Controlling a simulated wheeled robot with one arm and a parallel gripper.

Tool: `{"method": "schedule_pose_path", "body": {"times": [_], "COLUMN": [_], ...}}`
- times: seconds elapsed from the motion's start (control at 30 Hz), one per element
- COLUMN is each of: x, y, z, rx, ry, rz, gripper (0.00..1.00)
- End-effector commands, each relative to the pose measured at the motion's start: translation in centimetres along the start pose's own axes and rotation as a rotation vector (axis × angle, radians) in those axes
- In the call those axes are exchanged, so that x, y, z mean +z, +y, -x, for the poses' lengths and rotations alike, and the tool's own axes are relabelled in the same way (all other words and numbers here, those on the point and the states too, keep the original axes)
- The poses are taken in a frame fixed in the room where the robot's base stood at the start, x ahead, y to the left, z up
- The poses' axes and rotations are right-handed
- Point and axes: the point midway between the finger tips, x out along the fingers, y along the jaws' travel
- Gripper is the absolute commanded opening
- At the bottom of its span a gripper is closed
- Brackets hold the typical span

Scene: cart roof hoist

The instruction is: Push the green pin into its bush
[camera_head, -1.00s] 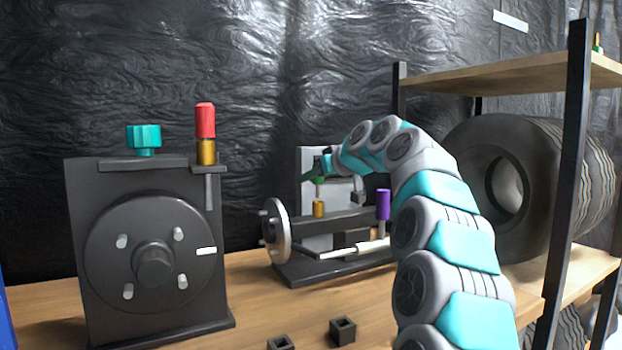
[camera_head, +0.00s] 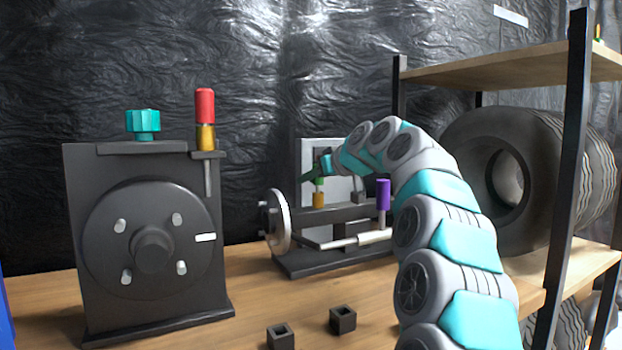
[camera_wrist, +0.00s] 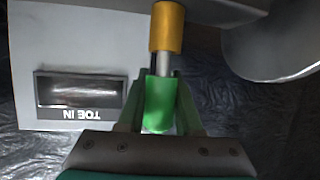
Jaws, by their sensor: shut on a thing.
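The green pin (camera_wrist: 160,103) is between the two fingers of my gripper (camera_wrist: 161,92) in the wrist view, and the gripper is shut on it. Its bare metal shank shows between the green head and the brass-yellow bush (camera_wrist: 167,28). The shank runs up to the bush in line with it; how deep it sits inside is hidden. In the head view my gripper (camera_head: 316,173) holds the green pin (camera_head: 319,184) upright just above the bush (camera_head: 319,200), on the far rig. A small gap shows between the green head and the bush.
The rig has a hub disc (camera_head: 278,222) at left and a purple knob (camera_head: 383,194) at right. A dark block (camera_head: 100,180) stands at left with a red pin (camera_head: 205,105) in another bush. Two small square sockets (camera_head: 343,320) lie in front. Shelving with tyres (camera_head: 485,180) stands right.

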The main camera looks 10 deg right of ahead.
Motion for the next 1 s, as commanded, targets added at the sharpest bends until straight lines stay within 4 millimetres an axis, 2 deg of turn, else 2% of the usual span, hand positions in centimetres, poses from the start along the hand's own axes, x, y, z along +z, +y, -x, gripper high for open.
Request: {"method": "schedule_pose_path", "body": {"times": [0.7, 0.73, 1.0], "x": [1.6, 1.5, 1.4], "y": [0.0, 0.0, 0.0], "z": [-0.7, -0.6, -0.6], "rx": [0.0, 0.0, 0.0], "ry": [0.0, -0.001, 0.0], "rz": [0.0, 0.0, 0.0], "gripper": [0.0, 0.37, 0.67]}}
